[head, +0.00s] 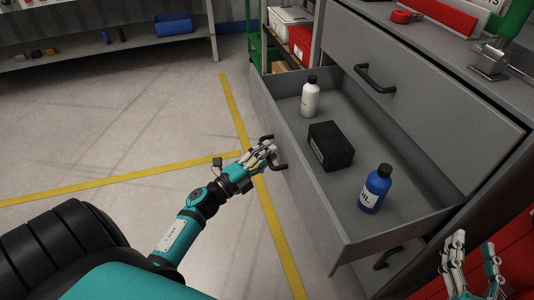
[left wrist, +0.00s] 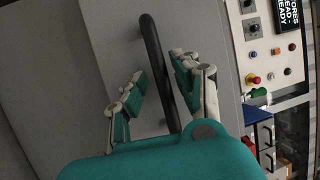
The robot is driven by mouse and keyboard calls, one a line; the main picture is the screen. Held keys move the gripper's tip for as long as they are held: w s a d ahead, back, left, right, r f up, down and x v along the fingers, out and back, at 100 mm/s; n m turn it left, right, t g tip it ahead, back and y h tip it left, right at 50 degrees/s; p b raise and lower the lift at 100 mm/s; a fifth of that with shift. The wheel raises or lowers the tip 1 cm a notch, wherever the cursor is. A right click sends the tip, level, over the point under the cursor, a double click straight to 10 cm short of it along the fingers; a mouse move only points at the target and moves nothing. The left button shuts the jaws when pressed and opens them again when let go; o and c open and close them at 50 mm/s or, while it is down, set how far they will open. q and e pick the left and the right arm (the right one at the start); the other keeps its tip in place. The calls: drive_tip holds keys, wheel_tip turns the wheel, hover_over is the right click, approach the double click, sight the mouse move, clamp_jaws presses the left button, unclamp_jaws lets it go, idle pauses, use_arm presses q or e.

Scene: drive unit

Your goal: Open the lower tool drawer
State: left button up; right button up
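A grey drawer (head: 300,189) stands pulled out from the grey cabinet, below a shut upper drawer (head: 425,85) with its own dark handle (head: 375,78). My left gripper (head: 263,155) is at the black handle (head: 281,166) of the pulled-out drawer. In the left wrist view the handle bar (left wrist: 158,70) runs between the fingers of the left gripper (left wrist: 160,95), which stand apart with gaps beside the bar. My right gripper (head: 473,262) is at the lower right, fingers apart and empty. Another dark handle (head: 386,258) shows below the pulled-out drawer.
Inside the open drawer are a white bottle (head: 310,98), a black box (head: 331,146) and a blue bottle (head: 375,189). Red tape (head: 402,16) lies on the cabinet top. A shelf (head: 110,48) stands at the back left. The floor with yellow lines is clear.

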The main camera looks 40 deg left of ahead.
use_arm(q)
drive_tip(key=shift+r, duration=0.15)
drive_tip(key=shift+s+a, duration=0.1)
drive_tip(key=v, duration=1.1)
drive_tip(key=shift+s, duration=0.4)
drive_tip(key=shift+a, duration=0.1)
